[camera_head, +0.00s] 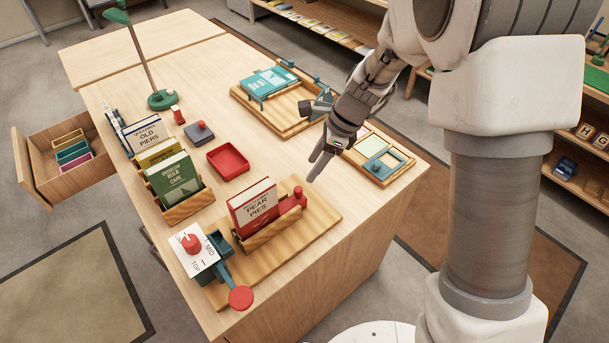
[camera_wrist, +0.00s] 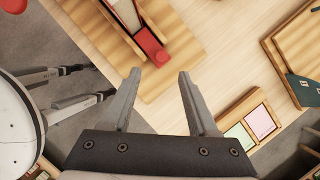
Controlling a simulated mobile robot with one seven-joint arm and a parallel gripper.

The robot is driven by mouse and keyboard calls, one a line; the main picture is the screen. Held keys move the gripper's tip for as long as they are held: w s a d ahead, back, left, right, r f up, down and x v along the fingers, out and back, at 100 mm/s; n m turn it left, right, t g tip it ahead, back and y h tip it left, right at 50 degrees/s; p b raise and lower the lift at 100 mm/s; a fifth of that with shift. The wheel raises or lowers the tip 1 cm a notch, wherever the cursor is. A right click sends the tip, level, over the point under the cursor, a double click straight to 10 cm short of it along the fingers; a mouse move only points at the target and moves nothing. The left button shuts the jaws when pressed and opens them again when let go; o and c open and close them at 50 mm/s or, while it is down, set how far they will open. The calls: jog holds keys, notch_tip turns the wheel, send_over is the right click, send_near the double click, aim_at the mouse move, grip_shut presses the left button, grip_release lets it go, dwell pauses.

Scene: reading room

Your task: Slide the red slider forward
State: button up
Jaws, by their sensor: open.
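The red slider (camera_head: 293,201) is a small red block with a knob. It sits at the right end of a wooden book rack (camera_head: 272,232) holding red "Pear Pies" books (camera_head: 254,208). In the wrist view the red slider (camera_wrist: 151,46) lies just beyond the fingertips, slightly left of the middle between them. My gripper (camera_head: 316,137) is open and empty, above the table and up and to the right of the slider in the head view. In the wrist view my gripper (camera_wrist: 160,74) shows both fingers apart, with nothing between them. No contact with the slider shows.
A dial panel (camera_head: 196,250) and a red round paddle (camera_head: 241,298) stand at the rack's left. A red tray (camera_head: 228,160) and other book racks (camera_head: 185,208) lie behind. A tray with a teal book (camera_head: 270,82) and a sample board (camera_head: 383,163) are near my arm.

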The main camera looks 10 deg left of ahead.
jog(key=v, duration=0.7)
jog(key=shift+r+p, duration=0.3)
jog(key=shift+r, duration=0.1)
jog(key=shift+d, duration=0.15)
jog(key=s+d+r+n+t+h, duration=0.2)
jog(key=s+d+r+n+t, duration=0.1)
jog(key=s+d+r+n, duration=0.3)
jog(key=s+d+r+n+t+h, duration=0.2)
jog(key=s+d+r+n+t, duration=0.1)
jog(key=s+d+r+n, duration=0.4)
jog(key=shift+s+d+n+h, duration=0.3)
jog(key=shift+s+d+n, duration=1.65)
jog(key=shift+s, duration=1.75)
jog(key=shift+a+n, duration=0.25)
jog(key=shift+a, duration=0.05)
